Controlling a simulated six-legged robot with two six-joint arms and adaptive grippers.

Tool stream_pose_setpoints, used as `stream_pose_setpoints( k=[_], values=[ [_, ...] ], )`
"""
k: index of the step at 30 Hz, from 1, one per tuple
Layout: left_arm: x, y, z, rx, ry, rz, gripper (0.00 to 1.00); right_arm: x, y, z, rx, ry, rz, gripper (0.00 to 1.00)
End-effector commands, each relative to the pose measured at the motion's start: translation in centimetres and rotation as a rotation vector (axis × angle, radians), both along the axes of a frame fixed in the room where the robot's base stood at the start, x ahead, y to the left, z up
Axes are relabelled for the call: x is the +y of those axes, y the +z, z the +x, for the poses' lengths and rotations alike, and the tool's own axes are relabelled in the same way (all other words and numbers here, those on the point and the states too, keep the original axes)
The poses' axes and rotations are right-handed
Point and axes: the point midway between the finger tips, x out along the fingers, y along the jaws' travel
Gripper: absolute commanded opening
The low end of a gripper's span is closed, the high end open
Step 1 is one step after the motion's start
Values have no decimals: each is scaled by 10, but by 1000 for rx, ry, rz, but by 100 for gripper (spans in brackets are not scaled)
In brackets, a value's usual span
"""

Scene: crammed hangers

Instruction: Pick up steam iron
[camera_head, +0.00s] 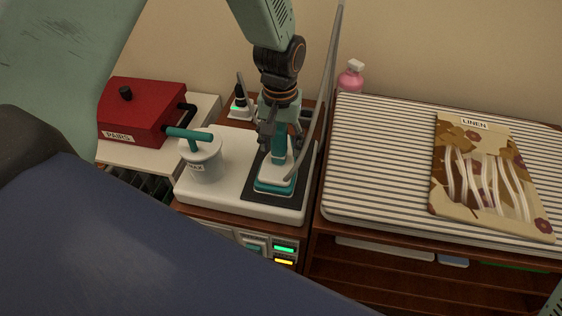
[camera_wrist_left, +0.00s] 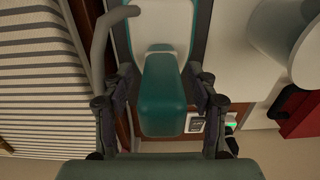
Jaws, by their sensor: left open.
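The steam iron (camera_head: 275,180) is teal and white and sits on a dark pad (camera_head: 252,191) on a white station. My left gripper (camera_head: 278,138) comes down over it from above, jaws open. In the left wrist view, the iron's teal handle (camera_wrist_left: 163,95) lies between the two open fingers (camera_wrist_left: 160,100), with a visible gap on each side. A grey cord (camera_wrist_left: 101,40) runs from the iron close to one finger. My right gripper is not in view.
A white lidded pot (camera_head: 203,163) with a teal handle stands left of the iron. A red box (camera_head: 142,112) is farther left. A pink bottle (camera_head: 350,78) stands behind. A striped ironing board (camera_head: 375,160) with a LINEN packet (camera_head: 448,190) lies right.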

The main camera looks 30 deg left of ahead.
Motion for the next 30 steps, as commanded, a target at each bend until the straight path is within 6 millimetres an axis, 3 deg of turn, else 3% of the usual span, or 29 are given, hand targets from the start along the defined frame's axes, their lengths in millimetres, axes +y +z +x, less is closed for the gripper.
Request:
stream_pose_setpoints(
  k=[5, 13, 30],
  values=[
    [0, -21, 1, 0, 0, 0, 58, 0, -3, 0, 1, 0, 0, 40],
    [0, -23, 4, -2, -1, 0, 58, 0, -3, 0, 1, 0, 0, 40],
    [0, -23, 3, -2, -1, 0, 11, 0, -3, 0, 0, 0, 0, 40]
  ],
)
